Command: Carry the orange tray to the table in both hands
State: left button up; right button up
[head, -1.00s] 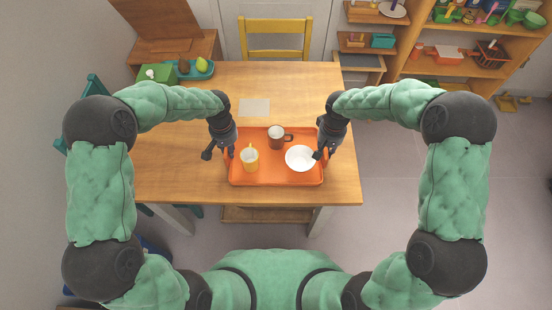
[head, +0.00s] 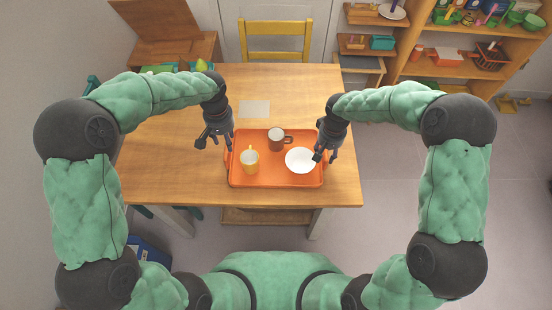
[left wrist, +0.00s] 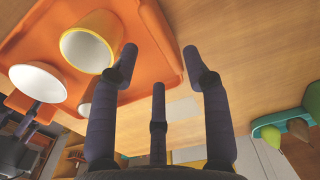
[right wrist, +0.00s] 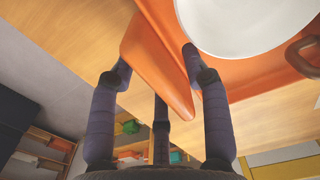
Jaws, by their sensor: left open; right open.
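The orange tray (head: 275,178) lies flat on the wooden table (head: 170,185) near its front edge. On it are a yellow mug (head: 249,163), a brown mug (head: 276,140) and a white bowl (head: 299,160). My left gripper (head: 215,140) is open and empty, up and left of the tray's left edge. In the left wrist view the tray (left wrist: 35,30) shows beyond its spread fingers. My right gripper (head: 327,152) is open at the tray's right edge. In the right wrist view the tray's edge (right wrist: 150,60) lies between its fingers; I cannot tell whether they touch it.
A pale sheet (head: 254,108) lies on the table behind the tray. A yellow chair (head: 275,42) stands at the far side. Shelves (head: 450,70) with toys and dishes are at the back right. A blue bin (head: 148,255) is on the floor at left.

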pick_arm(q)
notch_tip(320, 180, up, 4)
jog(key=shift+r, duration=0.15)
pick_arm(e)
jog(key=shift+r, duration=0.15)
pick_arm(q)
jog(key=shift+r, duration=0.15)
pick_arm(e)
notch_tip(320, 180, up, 12)
dwell(0.9)
